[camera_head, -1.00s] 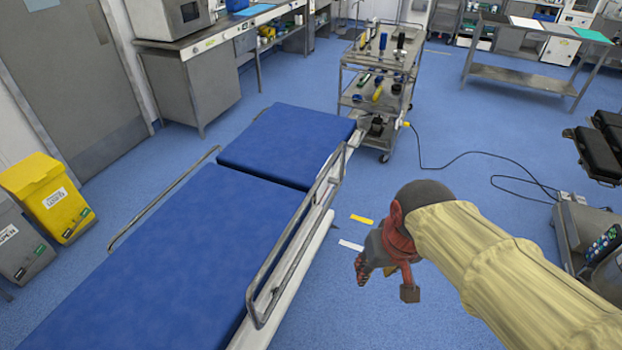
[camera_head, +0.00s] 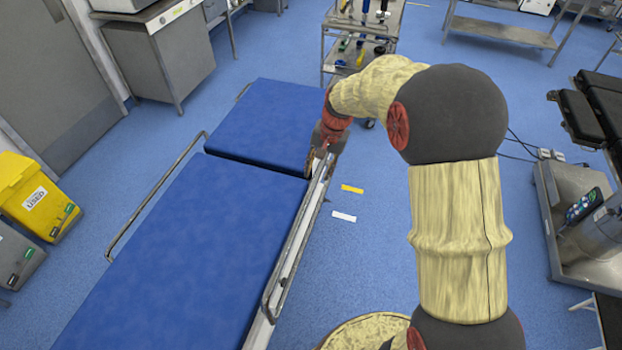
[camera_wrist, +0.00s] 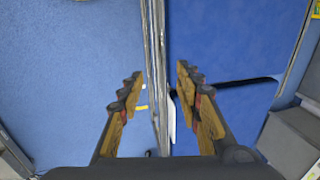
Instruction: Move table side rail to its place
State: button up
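The operating table (camera_head: 185,255) has a blue padded top in two sections. A grey metal side rail (camera_head: 272,283) runs along its right edge, and another side rail (camera_head: 150,205) runs along its left edge. My gripper (camera_head: 322,152) is above the far part of the right rail, by the gap between the pads. In the wrist view its two fingers (camera_wrist: 159,75) are apart, one on each side of the right rail (camera_wrist: 154,40), which runs between them nearly edge-on. I cannot tell whether either finger touches the rail. My arm hides part of the rail's far end in the head view.
A tool trolley (camera_head: 335,48) stands beyond the table, partly behind my arm. Yellow bin (camera_head: 38,195) and grey cabinet (camera_head: 165,55) stand to the left. Dark padded equipment (camera_head: 590,105) and a metal unit (camera_head: 560,215) stand at right.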

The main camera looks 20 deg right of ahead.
aim_at(313, 184)
jog(key=f, duration=0.4)
jog(key=w+a+f+b, duration=0.1)
jog(key=f, duration=0.2)
jog(key=shift+a, duration=0.1)
jog(key=shift+c, duration=0.6)
jog(key=c, duration=0.7)
grip_shut()
